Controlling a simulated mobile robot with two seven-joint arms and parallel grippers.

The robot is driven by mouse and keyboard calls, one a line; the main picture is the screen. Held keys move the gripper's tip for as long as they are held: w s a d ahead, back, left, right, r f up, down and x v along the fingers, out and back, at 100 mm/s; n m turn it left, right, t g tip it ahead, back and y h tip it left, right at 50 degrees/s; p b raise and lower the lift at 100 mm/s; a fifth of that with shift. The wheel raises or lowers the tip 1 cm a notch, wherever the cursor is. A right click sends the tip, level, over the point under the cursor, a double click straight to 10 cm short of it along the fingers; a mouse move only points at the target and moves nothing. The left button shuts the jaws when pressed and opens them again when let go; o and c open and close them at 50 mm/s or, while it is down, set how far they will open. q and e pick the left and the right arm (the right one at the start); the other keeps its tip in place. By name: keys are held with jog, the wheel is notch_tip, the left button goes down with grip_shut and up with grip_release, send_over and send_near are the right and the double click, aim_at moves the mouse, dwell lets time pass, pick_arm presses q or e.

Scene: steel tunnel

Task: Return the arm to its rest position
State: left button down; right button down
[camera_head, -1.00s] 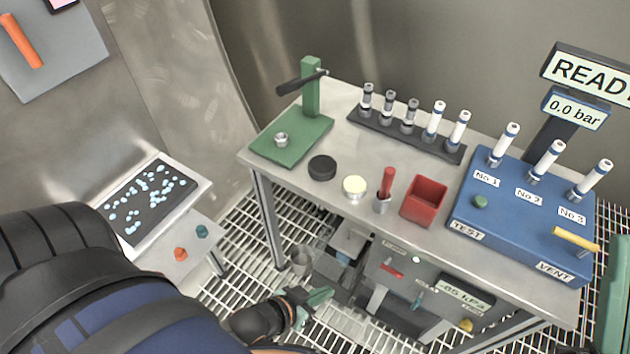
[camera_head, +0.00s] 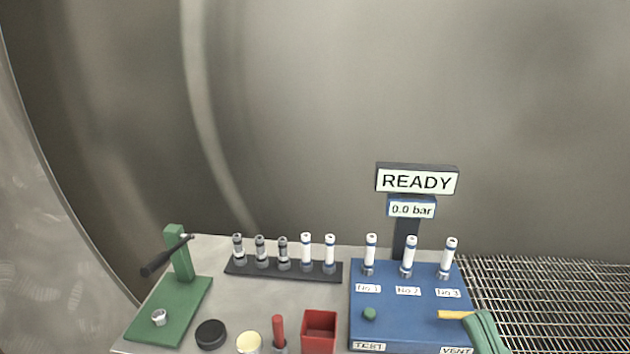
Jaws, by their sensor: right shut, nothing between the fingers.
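My right gripper (camera_head: 480,326), with green fingers, comes in at the lower right edge of the blue test block (camera_head: 400,325). Its fingers are shut with nothing between them. The tips appear right beside the outer end of the yellow vent lever (camera_head: 455,314); I cannot tell whether they touch it. Three white-and-grey cylinders stand upright in the block at No 1 (camera_head: 370,255), No 2 (camera_head: 408,257) and No 3 (camera_head: 450,258). My left gripper is out of view.
The display reads READY (camera_head: 416,181) and 0.0 bar (camera_head: 411,209). A black rack (camera_head: 330,275) holds several cylinders. A green lever press (camera_head: 180,300), black puck (camera_head: 211,334), cream-topped jar (camera_head: 249,343), red-handled tool (camera_head: 278,332) and red bin (camera_head: 319,330) share the bench. Grating lies at right.

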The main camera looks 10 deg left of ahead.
jog(key=w+d+f+m+g+h, duration=0.1)
jog(key=w+f+m+g+h, duration=0.15)
jog(key=f, duration=0.65)
jog(key=w+d+f+m+g+h, duration=0.15)
jog(key=f+h, duration=0.25)
jog(key=f, duration=0.5)
jog(key=w+d+f+m+g+h, duration=0.1)
jog(key=w+f+m+h, duration=0.2)
jog(key=f, duration=0.5)
jog(key=s+f+g+h, duration=0.1)
jog(key=s+f+g, duration=0.1)
jog(key=f, duration=0.4)
jog(key=s+d+f+m+g+h, duration=0.1)
jog(key=s+f+g, duration=0.2)
jog(key=f, duration=0.4)
jog(key=s+f+m+g+h, duration=0.1)
jog(key=s+f+g, duration=0.1)
jog(key=s+f, duration=0.3)
notch_tip(320, 180, down, 2)
jog(key=shift+d+f+g, duration=0.15)
jog(key=shift+d+g, duration=0.05)
jog(key=shift+g, duration=0.1)
